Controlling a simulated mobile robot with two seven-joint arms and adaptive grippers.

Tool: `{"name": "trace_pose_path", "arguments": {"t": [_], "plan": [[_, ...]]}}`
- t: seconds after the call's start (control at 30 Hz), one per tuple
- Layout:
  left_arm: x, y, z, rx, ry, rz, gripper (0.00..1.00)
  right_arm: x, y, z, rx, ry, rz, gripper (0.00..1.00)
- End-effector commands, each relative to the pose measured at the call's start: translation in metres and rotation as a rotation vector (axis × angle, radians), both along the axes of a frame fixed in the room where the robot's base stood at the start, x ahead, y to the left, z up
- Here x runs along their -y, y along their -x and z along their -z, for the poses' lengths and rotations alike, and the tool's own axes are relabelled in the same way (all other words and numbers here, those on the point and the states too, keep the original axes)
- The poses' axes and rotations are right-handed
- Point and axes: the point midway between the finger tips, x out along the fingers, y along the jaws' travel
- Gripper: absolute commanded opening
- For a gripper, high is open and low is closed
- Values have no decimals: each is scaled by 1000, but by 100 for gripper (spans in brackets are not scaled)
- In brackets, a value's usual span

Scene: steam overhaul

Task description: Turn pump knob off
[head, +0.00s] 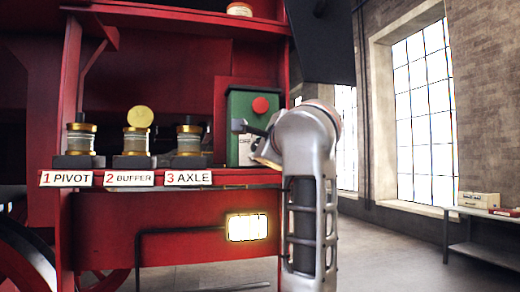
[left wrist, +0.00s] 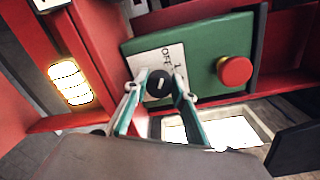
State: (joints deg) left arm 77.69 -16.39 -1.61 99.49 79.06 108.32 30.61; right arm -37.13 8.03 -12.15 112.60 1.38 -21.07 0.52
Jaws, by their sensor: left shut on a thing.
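The pump box is a green box (head: 240,103) with a red round button (head: 260,106) on the red shelf. In the left wrist view its green face (left wrist: 200,55) fills the upper middle, with the red button (left wrist: 235,71) at right. A black round knob (left wrist: 160,84) with a white mark sits over a white label (left wrist: 150,62) reading OFF and what looks like 1. My left gripper (head: 256,133) is at the front of the box, its teal-edged fingers on both sides of the knob, shut on it. My right gripper is not in view.
A lit lamp (head: 247,227) is below the shelf. A grey bench (head: 482,250) stands at far right, with open floor between.

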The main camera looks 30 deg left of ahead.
Motion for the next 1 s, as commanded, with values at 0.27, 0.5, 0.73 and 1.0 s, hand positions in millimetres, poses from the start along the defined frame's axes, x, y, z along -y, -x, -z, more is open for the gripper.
{"name": "trace_pose_path", "arguments": {"t": [0.27,0.5,0.73,1.0], "plan": [[0,0,0,4,4,1,4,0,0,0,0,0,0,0],[0,0,0,4,4,1,43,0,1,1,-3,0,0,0],[0,0,0,3,3,1,43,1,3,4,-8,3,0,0],[0,0,0,-5,-4,0,43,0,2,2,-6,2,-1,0]]}}
